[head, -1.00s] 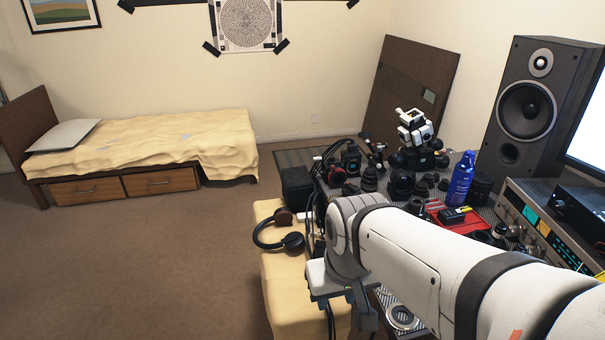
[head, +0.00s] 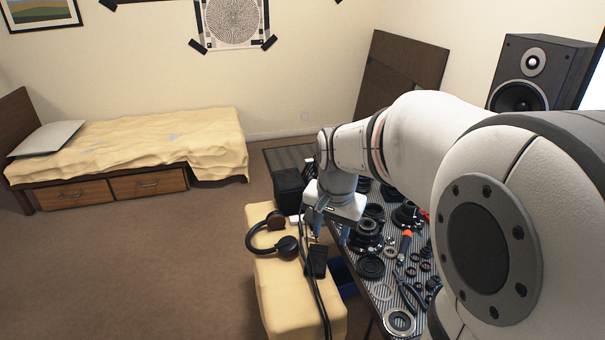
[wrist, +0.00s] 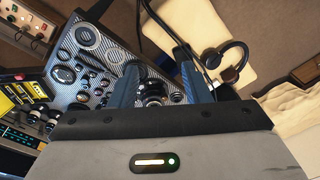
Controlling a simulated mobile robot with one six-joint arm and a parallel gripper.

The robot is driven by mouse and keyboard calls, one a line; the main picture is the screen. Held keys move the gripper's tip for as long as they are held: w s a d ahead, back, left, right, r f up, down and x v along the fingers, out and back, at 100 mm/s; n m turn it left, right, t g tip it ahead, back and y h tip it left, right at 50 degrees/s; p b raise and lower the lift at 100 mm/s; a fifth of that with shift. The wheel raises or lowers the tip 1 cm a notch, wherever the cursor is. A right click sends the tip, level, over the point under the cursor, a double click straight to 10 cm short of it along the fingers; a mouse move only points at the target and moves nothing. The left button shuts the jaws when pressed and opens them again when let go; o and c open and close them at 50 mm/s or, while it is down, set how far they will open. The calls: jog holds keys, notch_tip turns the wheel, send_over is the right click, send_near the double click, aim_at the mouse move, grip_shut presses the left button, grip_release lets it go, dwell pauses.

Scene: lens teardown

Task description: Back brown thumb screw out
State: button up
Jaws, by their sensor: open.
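My gripper (head: 327,230) is open and empty above the left edge of the work table (head: 352,262). In the wrist view my gripper (wrist: 160,70) shows two dark fingers spread apart. A dark stacked lens assembly (wrist: 153,90) shows between them, beyond the fingers; I cannot tell the distance. In the head view a dark lens body (head: 368,228) stands just right of the fingers. I cannot make out a brown thumb screw in either view; it is too small or hidden.
Lens rings and small parts crowd the striped table top, with an orange-handled tool (head: 405,243) and pliers (head: 410,296). Headphones (head: 285,247) and dark cables lie on a yellow ottoman (head: 290,300) left of the table. A speaker (head: 520,85) stands behind. Floor at left is clear.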

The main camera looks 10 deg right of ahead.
jog(key=w+d+f+m+p, duration=0.1)
jog(key=w+d+f+m, duration=0.3)
jog(key=w, duration=0.3)
jog(key=w+d+f+m+g+p, duration=0.1)
jog(key=w+d+f+m, duration=0.3)
jog(key=w+d+m, duration=0.2)
jog(key=w+d+f+m+p, duration=0.2)
jog(key=w+d+f+m, duration=0.3)
jog(key=w, duration=0.4)
jog(key=shift+d+f+m+g, duration=0.1)
jog(key=shift+d+m+g, duration=0.35)
jog(key=shift+m, duration=0.45)
jog(key=shift+d+f, duration=0.1)
jog(key=shift+f, duration=0.2)
notch_tip(320, 180, down, 7)
jog(key=shift+f+p, duration=0.2)
jog(key=shift+p, duration=0.55)
